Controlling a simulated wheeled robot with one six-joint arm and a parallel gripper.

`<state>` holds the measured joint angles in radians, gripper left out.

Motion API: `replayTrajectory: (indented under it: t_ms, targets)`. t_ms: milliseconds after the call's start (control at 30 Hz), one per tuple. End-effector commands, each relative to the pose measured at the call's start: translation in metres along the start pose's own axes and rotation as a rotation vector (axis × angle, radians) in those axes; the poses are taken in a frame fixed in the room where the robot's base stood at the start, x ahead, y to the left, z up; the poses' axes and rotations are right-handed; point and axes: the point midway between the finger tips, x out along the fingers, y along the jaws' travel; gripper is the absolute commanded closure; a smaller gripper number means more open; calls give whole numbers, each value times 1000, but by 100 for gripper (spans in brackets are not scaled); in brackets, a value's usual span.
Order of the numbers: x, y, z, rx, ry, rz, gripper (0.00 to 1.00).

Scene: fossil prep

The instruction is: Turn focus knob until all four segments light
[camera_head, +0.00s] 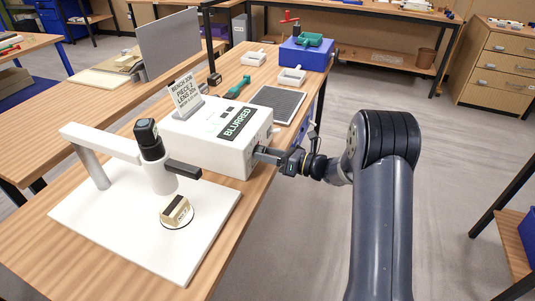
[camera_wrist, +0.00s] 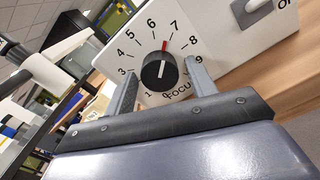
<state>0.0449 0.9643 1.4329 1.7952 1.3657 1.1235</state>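The focus knob (camera_wrist: 159,76) is round and black with a white line on its face. It sits on a white panel with a numbered dial and the word FOCUS. A red mark at its upper edge lies between 6 and 7. My gripper (camera_wrist: 161,68) is open, with one finger on each side of the knob and a visible gap to both. In the head view my gripper (camera_head: 259,154) is at the right side of the white box (camera_head: 190,135). The box's sign (camera_head: 238,122) reads BLURRED. Small segments on its top are too small to read as lit.
A switch (camera_wrist: 255,8) marked ON is on the same panel. A microscope-like stand (camera_head: 158,165) with a tan specimen (camera_head: 176,211) is left of the box. A dark tray (camera_head: 276,105), white trays and a blue box (camera_head: 303,55) stand farther back. Open floor lies right of the bench.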

Motion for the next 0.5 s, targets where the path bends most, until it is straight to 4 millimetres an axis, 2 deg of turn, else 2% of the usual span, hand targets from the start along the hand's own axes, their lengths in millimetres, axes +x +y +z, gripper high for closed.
replayTrajectory:
  t_ms: [333,500]
  targets:
    - [-2,0,1,-2,-2,0,40]
    - [-22,-1,1,-3,-4,-3,40]
